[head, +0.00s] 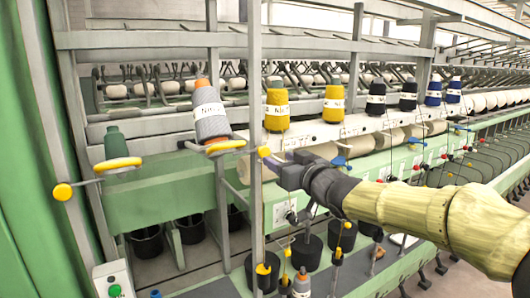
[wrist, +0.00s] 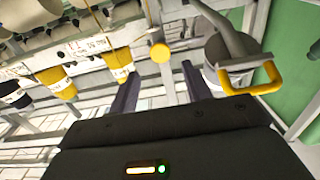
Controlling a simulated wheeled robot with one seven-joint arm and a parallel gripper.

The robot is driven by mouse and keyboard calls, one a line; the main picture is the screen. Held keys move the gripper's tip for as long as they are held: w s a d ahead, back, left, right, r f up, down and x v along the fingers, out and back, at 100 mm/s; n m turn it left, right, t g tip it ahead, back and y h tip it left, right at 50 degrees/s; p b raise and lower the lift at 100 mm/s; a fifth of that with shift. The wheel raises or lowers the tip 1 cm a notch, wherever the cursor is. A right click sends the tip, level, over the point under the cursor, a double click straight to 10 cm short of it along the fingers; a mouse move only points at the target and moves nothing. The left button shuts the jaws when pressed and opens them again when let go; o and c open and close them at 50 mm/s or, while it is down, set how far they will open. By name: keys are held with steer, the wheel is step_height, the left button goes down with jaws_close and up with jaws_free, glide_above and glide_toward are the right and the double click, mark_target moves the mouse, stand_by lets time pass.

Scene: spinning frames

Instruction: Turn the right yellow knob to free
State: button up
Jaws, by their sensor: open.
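The right yellow knob (head: 264,152) is a small round yellow disc beside the upright grey post in the head view. In the wrist view the same knob (wrist: 160,53) lies ahead of the fingers, at the height of the gap between them. My gripper (head: 274,165) reaches in from the right, its fingertips close to the knob. In the wrist view my gripper (wrist: 158,82) is open with two dark fingers apart and nothing between them. I cannot tell whether a finger touches the knob. Another yellow knob (head: 62,192) is at the far left.
A large grey cone (head: 210,112) stands on a yellow-rimmed holder (head: 225,146) left of my gripper. The grey post (head: 256,90) runs upright close to the fingertips. Yellow cones (head: 277,107) stand on the ledge behind. Black cans (head: 307,250) are below.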

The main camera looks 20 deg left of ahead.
mark_target(266, 152)
steer(key=p+x, duration=0.1)
steer(key=x, duration=0.6)
steer(key=shift+s+r, duration=0.1)
steer(key=shift+s, duration=0.05)
steer(key=shift+w+a, duration=0.5)
steer(key=c, duration=0.9)
